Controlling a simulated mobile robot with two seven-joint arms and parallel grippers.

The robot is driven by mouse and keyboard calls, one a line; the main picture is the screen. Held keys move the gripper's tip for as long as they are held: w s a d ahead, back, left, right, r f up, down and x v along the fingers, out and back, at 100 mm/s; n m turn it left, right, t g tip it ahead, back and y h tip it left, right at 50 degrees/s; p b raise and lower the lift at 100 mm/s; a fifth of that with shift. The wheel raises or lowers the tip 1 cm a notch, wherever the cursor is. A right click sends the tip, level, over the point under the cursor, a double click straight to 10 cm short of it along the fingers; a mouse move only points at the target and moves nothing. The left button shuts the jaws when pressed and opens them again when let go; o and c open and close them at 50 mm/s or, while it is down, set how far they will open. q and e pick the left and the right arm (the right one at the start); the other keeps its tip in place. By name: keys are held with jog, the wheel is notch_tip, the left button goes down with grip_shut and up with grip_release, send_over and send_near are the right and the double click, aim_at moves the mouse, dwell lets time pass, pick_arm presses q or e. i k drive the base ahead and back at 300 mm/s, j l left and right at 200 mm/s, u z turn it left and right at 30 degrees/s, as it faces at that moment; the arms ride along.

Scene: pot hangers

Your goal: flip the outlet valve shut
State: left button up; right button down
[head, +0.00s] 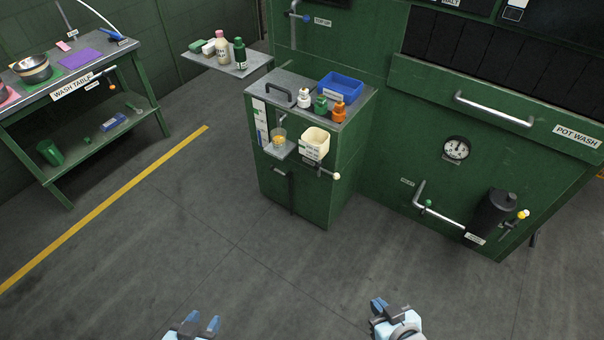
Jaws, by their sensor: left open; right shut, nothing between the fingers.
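I cannot tell for sure which valve is the outlet valve, as the small labels are unreadable. In the head view, a pipe with a small green valve handle (428,204) runs along the lower right of the green pot wash unit to a black cylinder (493,211). A fitting with a yellow and white tip (523,214) sticks out right of the cylinder. A white-knobbed lever (336,175) sits on the front of the green cabinet. My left gripper (206,325) is open at the bottom edge. My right gripper (378,308) is shut and empty, well below the units. Neither touches anything.
The green cabinet (290,195) stands centrally, with bottles and a blue bin (341,87) on top. A wall shelf (228,64) juts out behind left. The wash table (62,90) is at far left. A blue-handled valve (302,16) is high up. The grey floor ahead is clear.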

aim_at(287, 176)
jog(key=i+j+z, duration=0.4)
jog(key=j, duration=0.2)
jog(key=j+z, duration=0.15)
jog(key=j, duration=0.2)
jog(key=i+j+z, duration=0.1)
jog(key=j, duration=0.25)
jog(key=i+j, duration=0.1)
jog(key=j, duration=0.25)
jog(key=i+j+z, duration=0.15)
jog(key=j, duration=0.2)
jog(key=i+j, duration=0.1)
jog(key=j, duration=0.4)
jog(key=i+j, duration=0.15)
jog(key=j, duration=0.4)
jog(key=i+j, duration=0.1)
jog(key=j, duration=0.4)
jog(key=i+j, duration=0.1)
jog(key=j, duration=0.45)
jog(key=i+j, duration=0.1)
jog(key=j, duration=0.4)
jog(key=z, duration=0.05)
